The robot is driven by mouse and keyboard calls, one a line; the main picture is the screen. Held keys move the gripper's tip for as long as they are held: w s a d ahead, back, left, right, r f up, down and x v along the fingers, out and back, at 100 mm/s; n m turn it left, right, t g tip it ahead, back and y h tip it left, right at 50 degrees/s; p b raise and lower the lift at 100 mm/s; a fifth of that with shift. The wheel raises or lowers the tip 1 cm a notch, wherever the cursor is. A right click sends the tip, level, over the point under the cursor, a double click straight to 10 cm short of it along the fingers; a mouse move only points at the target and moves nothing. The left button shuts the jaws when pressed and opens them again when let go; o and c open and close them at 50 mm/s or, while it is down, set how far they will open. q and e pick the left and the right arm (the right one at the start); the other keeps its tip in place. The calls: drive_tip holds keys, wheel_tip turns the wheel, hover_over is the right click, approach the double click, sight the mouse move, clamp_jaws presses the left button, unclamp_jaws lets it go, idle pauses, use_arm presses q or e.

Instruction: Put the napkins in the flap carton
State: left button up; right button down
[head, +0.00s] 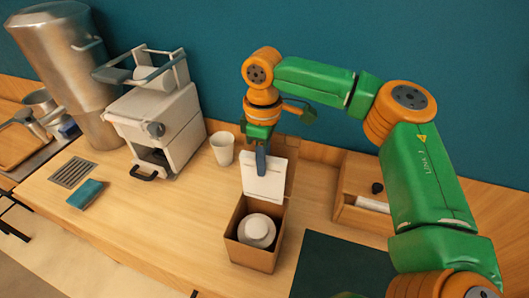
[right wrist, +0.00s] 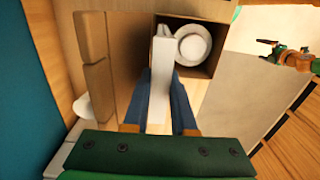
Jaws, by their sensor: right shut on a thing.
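The napkins (head: 264,180) are a flat white pack held upright above the carton; in the right wrist view the pack (right wrist: 161,85) shows as a thin white edge. My right gripper (head: 261,160) is shut on the pack from above, with its blue fingers on both sides. The flap carton (head: 251,259) is a brown open box below, with a raised flap (head: 291,160) behind the napkins. A white round item (head: 257,230) sits inside the carton. The napkins' lower edge is at the carton's opening. A small green and orange part of my left arm (right wrist: 290,57) shows in the right wrist view.
A white cup (head: 222,148) stands left of the carton, beside a white machine (head: 155,115). A wooden holder (head: 358,180) stands to the right, and a dark mat (head: 340,268) lies at the front right. A teal packet (head: 86,194) lies left; the counter between is clear.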

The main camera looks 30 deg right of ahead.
drive_tip(key=shift+s, duration=0.45)
drive_tip(key=c, duration=0.7)
unclamp_jaws()
drive_tip(key=shift+o, duration=0.2)
wheel_tip(320, 180, up, 12)
drive_tip(key=shift+w, duration=0.15)
